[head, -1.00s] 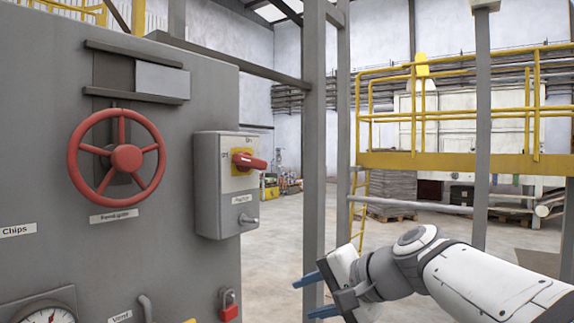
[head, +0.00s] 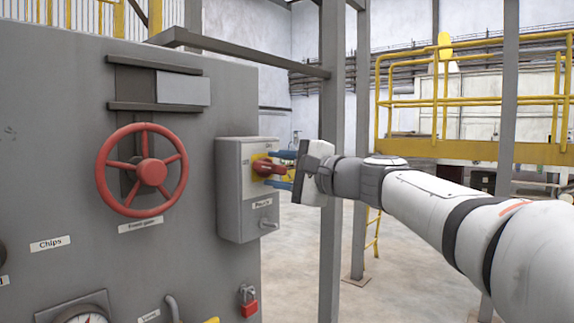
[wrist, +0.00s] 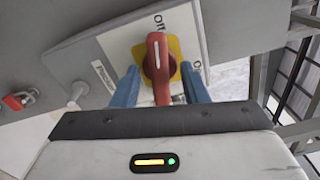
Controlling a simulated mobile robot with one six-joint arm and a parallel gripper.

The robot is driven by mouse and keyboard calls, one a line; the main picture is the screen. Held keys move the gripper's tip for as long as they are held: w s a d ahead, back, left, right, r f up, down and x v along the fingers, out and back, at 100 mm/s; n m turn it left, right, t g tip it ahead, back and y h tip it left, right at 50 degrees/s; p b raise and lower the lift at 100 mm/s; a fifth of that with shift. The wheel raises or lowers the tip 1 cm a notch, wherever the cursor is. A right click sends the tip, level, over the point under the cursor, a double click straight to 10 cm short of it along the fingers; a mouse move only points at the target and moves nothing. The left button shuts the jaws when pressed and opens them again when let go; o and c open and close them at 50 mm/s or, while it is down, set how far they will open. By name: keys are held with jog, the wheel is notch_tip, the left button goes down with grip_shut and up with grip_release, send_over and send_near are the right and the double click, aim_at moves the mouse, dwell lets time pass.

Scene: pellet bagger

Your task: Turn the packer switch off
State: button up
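The packer switch is a red handle (head: 267,168) on a yellow plate, on the front of a grey box (head: 234,207). The handle lies about level in the head view. In the wrist view, the handle (wrist: 158,62) stands upright, with a white stripe on its upper part. My gripper (head: 281,170) is at the switch, with one blue finger above the handle and one below. In the wrist view, my gripper (wrist: 160,88) is open, with gaps beside the handle.
A small metal toggle (head: 268,224) sticks out low on the same box. A red handwheel (head: 151,172) is to the left on the grey panel. A red padlock (head: 248,302) hangs below. A grey post (head: 331,240) stands close behind my gripper.

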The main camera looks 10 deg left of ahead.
jog(key=shift+w+a, duration=0.1)
jog(key=shift+a, duration=0.05)
jog(key=shift+c, duration=0.2)
jog(key=c, duration=0.6)
jog(key=shift+f+n+b, duration=0.3)
jog(key=shift+n+b, duration=0.2)
jog(key=shift+b, duration=0.7)
jog(key=shift+n+b, duration=0.6)
jog(key=shift+b, duration=0.35)
jog(key=shift+r+n, duration=0.2)
jog(key=shift+n, duration=0.1)
jog(key=o, duration=0.6)
